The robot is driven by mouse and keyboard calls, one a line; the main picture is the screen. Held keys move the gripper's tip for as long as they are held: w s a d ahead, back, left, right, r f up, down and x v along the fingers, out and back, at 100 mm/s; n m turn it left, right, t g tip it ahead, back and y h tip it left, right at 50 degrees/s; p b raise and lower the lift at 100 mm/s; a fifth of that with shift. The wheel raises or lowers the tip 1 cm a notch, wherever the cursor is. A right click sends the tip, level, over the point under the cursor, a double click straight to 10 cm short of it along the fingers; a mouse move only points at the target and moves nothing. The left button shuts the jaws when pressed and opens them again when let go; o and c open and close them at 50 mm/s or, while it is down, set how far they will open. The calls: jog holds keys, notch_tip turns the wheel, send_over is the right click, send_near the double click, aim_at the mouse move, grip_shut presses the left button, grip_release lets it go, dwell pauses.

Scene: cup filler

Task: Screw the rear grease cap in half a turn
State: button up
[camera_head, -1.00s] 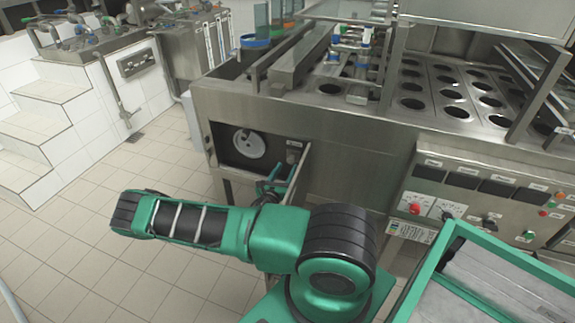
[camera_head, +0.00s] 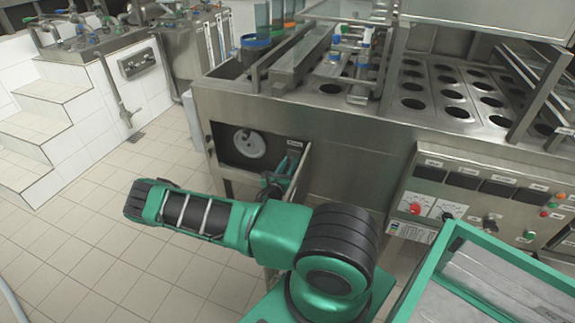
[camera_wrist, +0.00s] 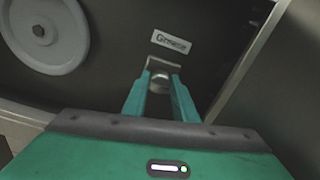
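In the wrist view, a small rounded, silvery metal cap (camera_wrist: 159,82) shows below a plate labelled Grease (camera_wrist: 171,41), inside a dark recess, with a pale bracket edge just above it. My gripper (camera_wrist: 160,77) has its two green fingers apart, one on each side of the cap. I cannot tell whether they touch it. In the head view my gripper (camera_head: 286,164) reaches into the right end of the recess, and it hides the cap there. Only one cap shows clearly, and no second one can be made out.
A round white disc (camera_head: 249,144) is in the recess to the left, and it also fills the upper left of the wrist view (camera_wrist: 42,32). A hinged panel edge (camera_head: 300,172) stands close on the gripper's right. The tiled floor (camera_head: 75,235) to the left is clear.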

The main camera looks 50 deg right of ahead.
jog(key=shift+w+d, duration=0.1)
jog(key=shift+d, duration=0.15)
jog(key=m, duration=0.4)
jog(key=shift+d+m, duration=0.1)
jog(key=shift+m, duration=0.3)
jog(key=shift+s+d+m, duration=0.1)
jog(key=shift+s+m, duration=0.1)
jog(key=shift+m, duration=1.6)
jog(key=shift+s+m, duration=0.15)
jog(key=shift+m, duration=1.65)
jog(key=shift+f, duration=0.1)
jog(key=shift+s, duration=0.1)
jog(key=o, duration=1)
jog(key=shift+o, duration=0.2)
